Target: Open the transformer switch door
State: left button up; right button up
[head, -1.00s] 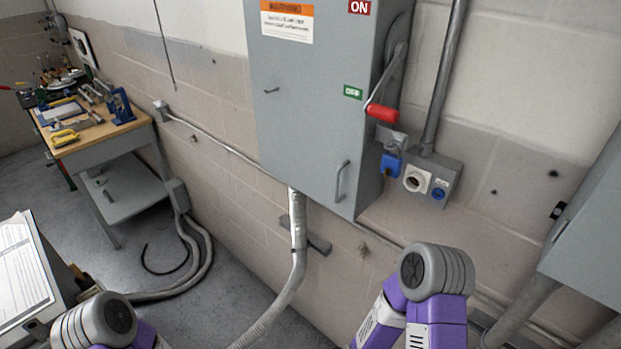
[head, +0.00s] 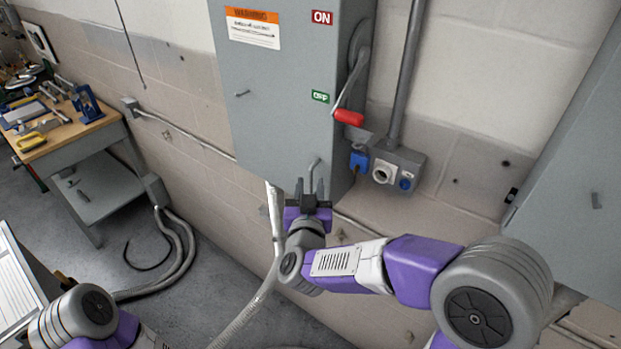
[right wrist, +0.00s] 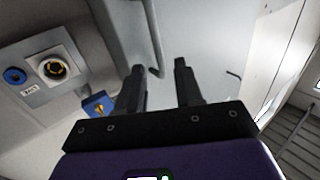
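The grey transformer switch box (head: 265,100) hangs on the wall, its front door closed. A thin metal door handle (head: 313,174) sticks out at the door's lower right; it also shows in the right wrist view (right wrist: 152,40). The red-gripped switch lever (head: 348,117) on the box's right side points down, beside the green OFF label (head: 320,96). My right gripper (head: 309,188) is just below and in front of the handle. In the right wrist view its two fingers (right wrist: 158,85) are apart and empty, with the handle beyond them. My left gripper is not in view; only part of that arm shows.
A socket box (head: 397,168) with a blue plug (head: 359,160) sits right of the switch box. A conduit (head: 405,75) rises above it. Another grey cabinet (head: 575,150) stands at the right. A workbench (head: 70,135) with tools is at the far left.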

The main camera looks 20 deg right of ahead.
jog(key=shift+x, duration=1.45)
grip_shut()
dwell(0.3)
